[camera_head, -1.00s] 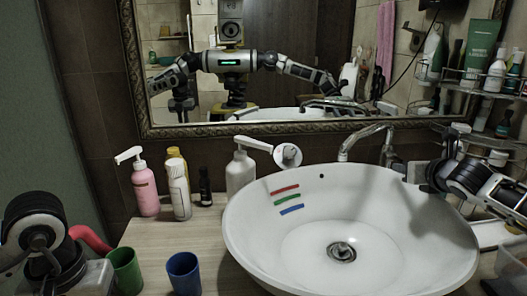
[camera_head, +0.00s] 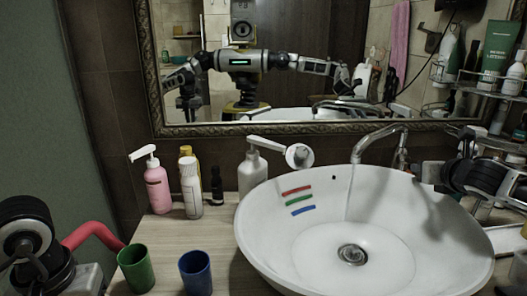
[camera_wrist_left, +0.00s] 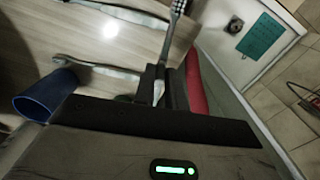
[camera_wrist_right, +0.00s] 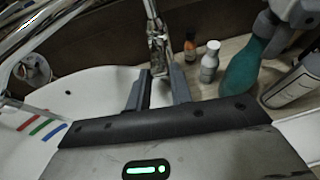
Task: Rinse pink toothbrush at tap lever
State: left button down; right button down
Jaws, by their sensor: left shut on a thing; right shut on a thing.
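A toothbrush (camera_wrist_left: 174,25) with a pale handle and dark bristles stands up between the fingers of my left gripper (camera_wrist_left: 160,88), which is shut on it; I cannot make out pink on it. My left arm is at the lower left of the head view, with its fingers hidden. My right gripper (camera_wrist_right: 158,90) is shut on the metal tap lever (camera_wrist_right: 157,48) behind the basin. Water runs from the tap spout (camera_head: 372,136) in a thin stream (camera_head: 349,185) into the white basin (camera_head: 270,245), towards its drain.
A green cup (camera_head: 136,270) and a blue cup (camera_head: 196,272) stand left of the basin, near a red curved thing (camera_head: 88,232). A pink pump bottle (camera_head: 157,188) and other bottles stand behind. A mirror hangs above; shelves are at right.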

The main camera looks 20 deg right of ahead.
jog(key=shift+w+d+r, duration=0.1)
jog(key=shift+r, duration=0.45)
jog(key=c, duration=1.4)
grip_release()
jog(key=shift+o, duration=0.8)
jog(key=shift+f, duration=0.2)
pick_arm(q)
jog(key=shift+f+b, duration=0.25)
jog(key=shift+b, duration=0.05)
pick_arm(e)
jog(key=shift+s, duration=0.5)
pick_arm(q)
notch_tip(320, 180, down, 4)
jog(key=b, duration=0.3)
jog(key=shift+r+b, duration=0.1)
jog(key=shift+b, duration=0.3)
pick_arm(e)
jog(key=v, duration=1.1)
jog(key=shift+r, duration=0.2)
